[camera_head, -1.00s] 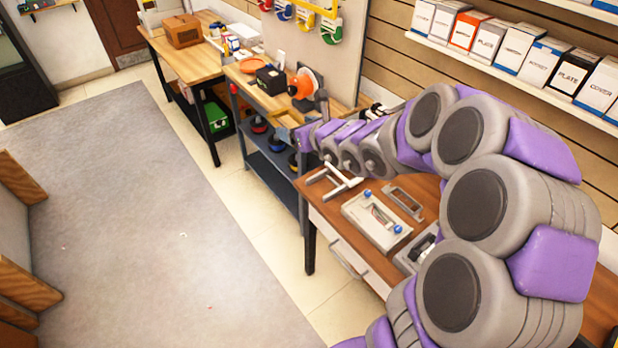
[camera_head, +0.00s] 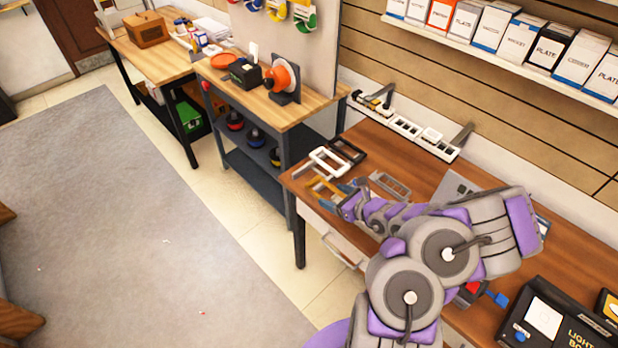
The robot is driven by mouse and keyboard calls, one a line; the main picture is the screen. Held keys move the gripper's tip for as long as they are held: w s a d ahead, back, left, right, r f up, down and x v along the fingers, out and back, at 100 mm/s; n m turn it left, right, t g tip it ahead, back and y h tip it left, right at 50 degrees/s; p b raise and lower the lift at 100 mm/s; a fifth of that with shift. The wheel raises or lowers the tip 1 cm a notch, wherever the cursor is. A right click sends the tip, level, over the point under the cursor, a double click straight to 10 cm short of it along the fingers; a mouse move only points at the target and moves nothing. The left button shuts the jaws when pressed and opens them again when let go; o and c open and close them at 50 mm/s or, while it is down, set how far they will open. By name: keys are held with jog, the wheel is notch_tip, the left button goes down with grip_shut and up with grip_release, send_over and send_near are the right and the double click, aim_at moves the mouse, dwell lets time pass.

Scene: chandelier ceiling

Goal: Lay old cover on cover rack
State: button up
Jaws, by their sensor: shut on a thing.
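A yellowish frame (camera_head: 323,188), which looks like the old cover, is at the tips of my gripper (camera_head: 338,194). My gripper is shut on it, over the near left corner of the brown workbench. A light grey metal stand (camera_head: 306,172), probably the cover rack, is right beside the cover at the bench's left end. I cannot tell whether the cover touches it. A white frame (camera_head: 331,161) and a black frame (camera_head: 348,151) lie just behind. My arm hides part of the bench top.
A grey metal frame (camera_head: 391,186) lies right of my gripper. A white strip of modules (camera_head: 404,127) runs along the bench's back edge. A black light box (camera_head: 556,318) is at the front right. A second bench (camera_head: 262,104) stands to the left.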

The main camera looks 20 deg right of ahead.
jog(key=w, duration=0.2)
jog(key=w+d+f+b, duration=0.1)
jog(key=w, duration=0.2)
jog(key=w+d+f, duration=0.1)
jog(key=w, duration=0.1)
jog(key=shift+w+b, duration=0.2)
jog(key=shift+b, duration=0.2)
jog(key=w, duration=0.2)
jog(key=w+a, duration=0.1)
jog(key=w, duration=0.1)
jog(key=w+a+b, duration=0.1)
jog(key=w, duration=0.1)
jog(key=shift+w+f, duration=0.2)
jog(key=shift+w, duration=0.3)
jog(key=shift+w+d, duration=0.4)
jog(key=shift+d, duration=0.1)
notch_tip(320, 180, down, 4)
jog(key=shift+d+r+b, duration=0.1)
jog(key=shift+r+b, duration=0.1)
jog(key=shift+b, duration=0.5)
jog(key=shift+w, duration=0.1)
jog(key=shift+a+r, duration=0.1)
jog(key=shift+a, duration=0.3)
jog(key=shift+d+f, duration=0.1)
jog(key=shift+f, duration=0.25)
jog(key=o, duration=0.8)
jog(key=shift+d, duration=0.25)
jog(key=shift+c, duration=0.2)
jog(key=shift+o, duration=1.1)
jog(key=shift+a, duration=0.2)
